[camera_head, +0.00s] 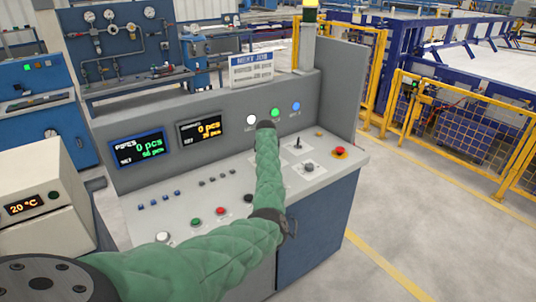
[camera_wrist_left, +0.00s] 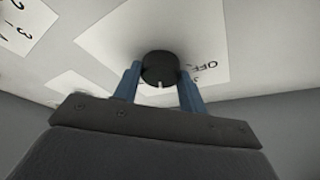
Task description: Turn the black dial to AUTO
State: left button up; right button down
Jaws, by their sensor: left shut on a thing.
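In the left wrist view the black dial (camera_wrist_left: 160,68) sits on a white label plate (camera_wrist_left: 212,45). A short white mark on the dial points toward the bottom of the picture. The word OFF shows upside down to the right of the dial; AUTO cannot be read. The two blue fingers of my left gripper (camera_wrist_left: 160,84) stand on either side of the dial, shut on it. In the head view my green-sleeved left arm reaches over the console, and its gripper and the held dial are hidden. My right gripper is in neither view.
The grey console (camera_head: 146,208) carries coloured buttons, a small lever (camera_head: 297,143), and a red stop button (camera_head: 340,152). Two displays (camera_head: 137,148) and several lamps stand on its back panel. A beige box reading 20 °C (camera_head: 40,190) is at left. Open floor lies at right.

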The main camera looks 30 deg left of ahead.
pick_arm(q)
jog(key=m, duration=0.1)
jog(key=m+h+p, duration=0.1)
jog(key=m, duration=0.1)
jog(key=shift+a+r+m+t, duration=0.2)
jog(key=shift+m+t, duration=0.1)
jog(key=shift+m+h, duration=0.7)
jog(key=shift+m, duration=0.8)
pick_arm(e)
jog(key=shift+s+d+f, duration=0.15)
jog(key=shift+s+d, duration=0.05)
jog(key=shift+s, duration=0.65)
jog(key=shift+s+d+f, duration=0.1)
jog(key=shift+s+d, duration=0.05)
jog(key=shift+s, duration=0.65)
pick_arm(q)
jog(key=o, duration=0.9)
jog(key=shift+o, duration=0.3)
jog(key=shift+f, duration=0.1)
jog(key=shift+s, duration=0.1)
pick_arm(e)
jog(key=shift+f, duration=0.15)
